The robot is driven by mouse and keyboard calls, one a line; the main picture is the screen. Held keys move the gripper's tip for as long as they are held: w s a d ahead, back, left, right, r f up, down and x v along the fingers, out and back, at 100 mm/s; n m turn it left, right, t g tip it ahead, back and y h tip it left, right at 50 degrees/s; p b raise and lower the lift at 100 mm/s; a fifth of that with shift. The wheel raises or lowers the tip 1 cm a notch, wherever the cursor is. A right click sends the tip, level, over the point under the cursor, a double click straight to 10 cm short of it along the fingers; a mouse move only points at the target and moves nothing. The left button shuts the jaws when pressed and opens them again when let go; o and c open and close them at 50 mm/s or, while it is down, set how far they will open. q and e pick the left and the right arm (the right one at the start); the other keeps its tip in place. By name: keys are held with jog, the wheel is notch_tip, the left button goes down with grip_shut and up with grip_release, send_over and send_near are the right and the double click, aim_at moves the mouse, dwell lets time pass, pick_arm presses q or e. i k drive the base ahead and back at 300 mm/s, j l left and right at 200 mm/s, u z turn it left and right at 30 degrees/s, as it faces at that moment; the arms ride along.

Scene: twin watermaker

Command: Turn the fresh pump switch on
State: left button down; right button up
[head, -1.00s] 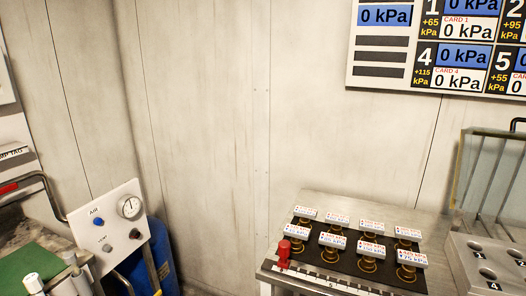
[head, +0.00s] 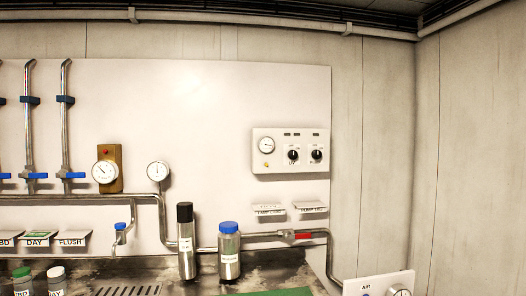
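A white control panel (head: 290,172) is mounted on the wall board right of centre in the head view. It carries a small round gauge (head: 265,145) and two black rotary switches side by side, a left switch (head: 292,155) and a right switch (head: 316,155). The lettering by the switches is too small to read, so I cannot tell which is the fresh pump switch or how either is set. A small yellowish spot (head: 267,164) sits below the gauge. Neither of my grippers is in view.
Below stands a metal counter (head: 215,284) with a black-capped cylinder (head: 186,245) and a blue-capped bottle (head: 229,255). A pipe with a red-handled valve (head: 303,236) runs under two tag holders. The AIR panel (head: 380,287) is at the lower right.

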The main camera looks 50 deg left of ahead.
aim_at(317, 153)
jog(key=u, duration=1.45)
jog(key=i+l+z, duration=0.2)
jog(key=i, duration=0.15)
